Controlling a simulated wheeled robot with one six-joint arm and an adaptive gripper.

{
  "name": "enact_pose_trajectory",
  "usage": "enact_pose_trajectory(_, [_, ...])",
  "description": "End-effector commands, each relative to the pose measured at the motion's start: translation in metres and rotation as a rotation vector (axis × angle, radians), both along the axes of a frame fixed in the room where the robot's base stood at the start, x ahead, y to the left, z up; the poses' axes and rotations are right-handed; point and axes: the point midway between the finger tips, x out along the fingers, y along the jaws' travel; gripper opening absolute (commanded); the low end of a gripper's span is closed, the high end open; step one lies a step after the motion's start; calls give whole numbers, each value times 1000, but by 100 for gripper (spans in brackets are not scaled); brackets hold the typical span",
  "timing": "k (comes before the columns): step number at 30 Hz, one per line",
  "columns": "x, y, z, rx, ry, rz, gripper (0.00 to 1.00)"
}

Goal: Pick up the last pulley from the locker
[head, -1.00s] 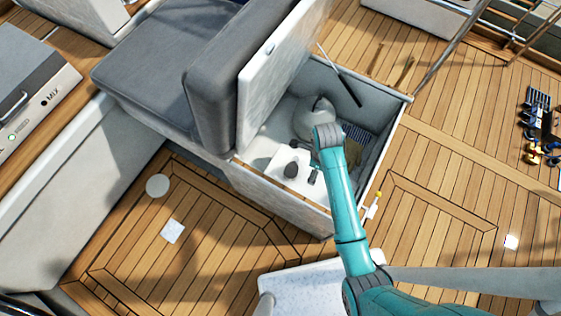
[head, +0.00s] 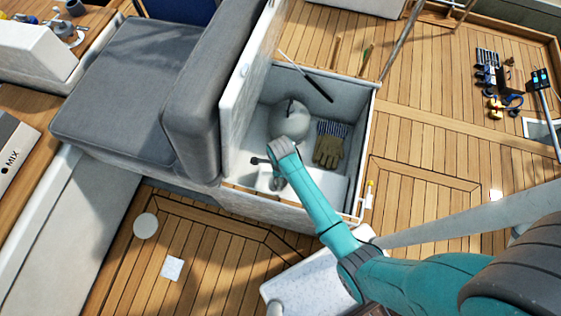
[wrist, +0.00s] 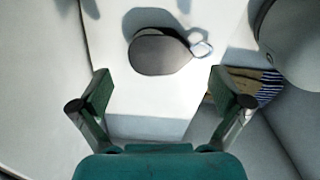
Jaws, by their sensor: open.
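The pulley (wrist: 160,53) is a dark grey, rounded piece with a pale metal loop at its right end. In the wrist view it lies on a white surface inside the locker (head: 362,135), ahead of my gripper. My gripper (wrist: 163,95) is open and empty. Its two fingers are spread wide, and the pulley lies beyond their tips, roughly centred between them and not touching. In the head view my gripper (head: 274,178) is down in the locker's near left part, and I cannot clearly make out the pulley beside it.
A round pale grey object (head: 290,122) and striped work gloves (head: 328,150) lie in the locker, right of my gripper. A dark-handled rod (head: 315,85) leans at the back. The raised locker lid (head: 243,95) and the cushion backrest (head: 196,90) stand close on the left.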

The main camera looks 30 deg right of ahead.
Motion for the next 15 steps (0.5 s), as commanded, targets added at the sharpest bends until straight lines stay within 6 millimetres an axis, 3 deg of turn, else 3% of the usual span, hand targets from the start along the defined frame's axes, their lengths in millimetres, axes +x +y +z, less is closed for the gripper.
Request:
enact_pose_trajectory(9, [2,-1,-40,-1,1,0,100])
enact_pose_trajectory(15, [1,-1,-46,-1,0,0,100])
